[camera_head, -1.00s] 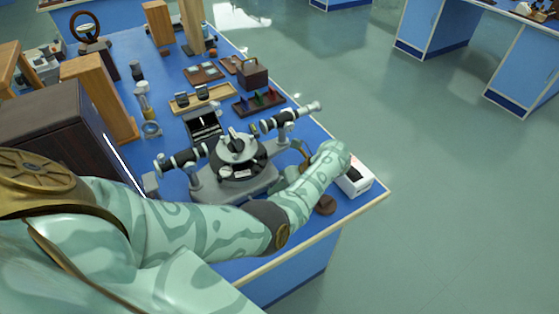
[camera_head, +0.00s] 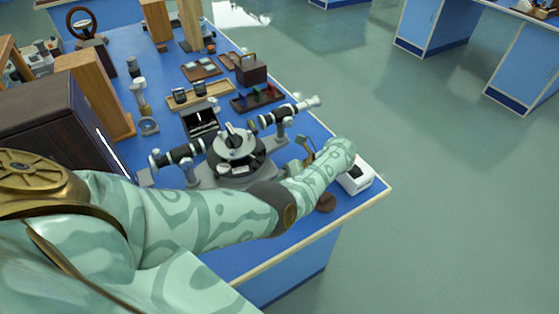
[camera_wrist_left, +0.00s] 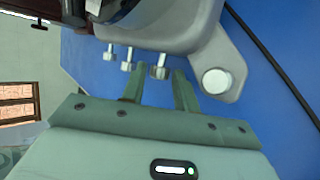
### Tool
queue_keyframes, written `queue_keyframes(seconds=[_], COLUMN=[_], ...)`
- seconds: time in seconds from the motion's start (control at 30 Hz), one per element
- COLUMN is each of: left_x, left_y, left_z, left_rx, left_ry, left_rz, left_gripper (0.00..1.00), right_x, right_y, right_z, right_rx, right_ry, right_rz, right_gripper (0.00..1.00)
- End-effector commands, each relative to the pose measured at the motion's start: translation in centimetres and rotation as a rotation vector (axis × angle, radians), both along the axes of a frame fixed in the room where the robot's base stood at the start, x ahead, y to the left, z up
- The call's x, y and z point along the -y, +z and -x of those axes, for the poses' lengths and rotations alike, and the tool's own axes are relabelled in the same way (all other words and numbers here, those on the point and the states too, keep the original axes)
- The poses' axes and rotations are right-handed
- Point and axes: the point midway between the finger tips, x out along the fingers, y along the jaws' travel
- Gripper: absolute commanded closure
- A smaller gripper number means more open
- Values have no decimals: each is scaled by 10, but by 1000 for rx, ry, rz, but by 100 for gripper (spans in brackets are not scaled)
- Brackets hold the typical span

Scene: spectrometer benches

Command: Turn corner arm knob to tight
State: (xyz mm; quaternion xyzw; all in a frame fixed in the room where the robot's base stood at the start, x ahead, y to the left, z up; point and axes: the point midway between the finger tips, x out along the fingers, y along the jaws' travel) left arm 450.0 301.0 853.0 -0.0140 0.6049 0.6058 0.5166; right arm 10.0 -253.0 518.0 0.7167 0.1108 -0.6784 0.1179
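A grey and black spectrometer (camera_head: 235,155) stands on the blue bench top (camera_head: 165,75), with two telescope-like arms. My left arm reaches across in front of it, and the left gripper is mostly hidden in the head view. In the left wrist view my left gripper (camera_wrist_left: 160,72) is open. A silver knob (camera_wrist_left: 160,66) sits at the fingertips, between them in the picture; contact cannot be told. Two smaller silver knobs (camera_wrist_left: 127,60) (camera_wrist_left: 109,52) are to its left. I cannot tell which is the corner arm knob. My right gripper is not in view.
A white box (camera_head: 356,178) and a brown disc (camera_head: 326,202) are near the bench's right corner. A dark cabinet (camera_head: 50,125) stands at left. Trays and wooden blocks are behind the spectrometer. A dark cable (camera_wrist_left: 270,60) crosses the blue surface in the wrist view.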

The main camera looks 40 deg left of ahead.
Motion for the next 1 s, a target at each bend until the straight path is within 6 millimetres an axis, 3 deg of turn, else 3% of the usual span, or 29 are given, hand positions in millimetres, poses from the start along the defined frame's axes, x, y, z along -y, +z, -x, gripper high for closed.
queue_keyframes(seconds=[0.33,0.57,0.8,1.0], left_x=[11,45,82,96], left_y=[9,44,80,97], left_z=[-7,-36,-65,-75], left_rx=[1,2,0,-2], left_ry=[0,-2,-2,0], left_rz=[4,3,2,1], left_gripper=[70,70,70,70], right_x=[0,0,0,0], right_y=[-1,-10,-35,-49], right_z=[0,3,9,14], right_rx=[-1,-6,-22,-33], right_ry=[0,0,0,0], right_rz=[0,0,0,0], right_gripper=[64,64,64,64])
